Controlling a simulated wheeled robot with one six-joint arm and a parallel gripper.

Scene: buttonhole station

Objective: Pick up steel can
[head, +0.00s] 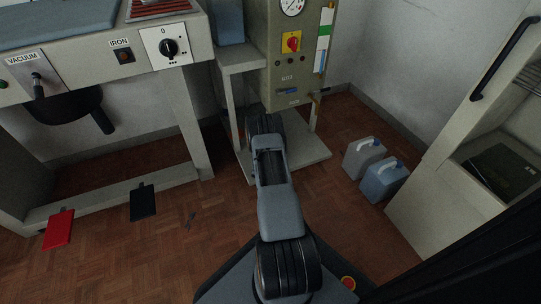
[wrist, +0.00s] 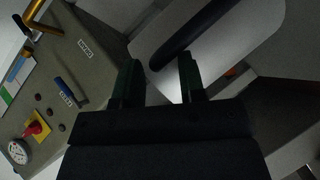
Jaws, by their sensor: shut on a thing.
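The steel can (wrist: 245,30) is a smooth light grey body with a long black handle (wrist: 190,33), at the top of the wrist view. My gripper (wrist: 160,78) has its two dark fingers on either side of the can's near part and is shut on it. The exact contact is dark and hard to see. In the head view my arm reaches toward the foot of the boiler unit, and the arm hides the can and the fingertips.
The boiler unit (head: 273,70) with gauge and red-yellow switch stands just beyond my arm; it also shows in the wrist view (wrist: 85,60). Two plastic jugs (head: 363,157) (head: 383,181) stand right. Red (head: 58,229) and black (head: 143,203) pedals lie left.

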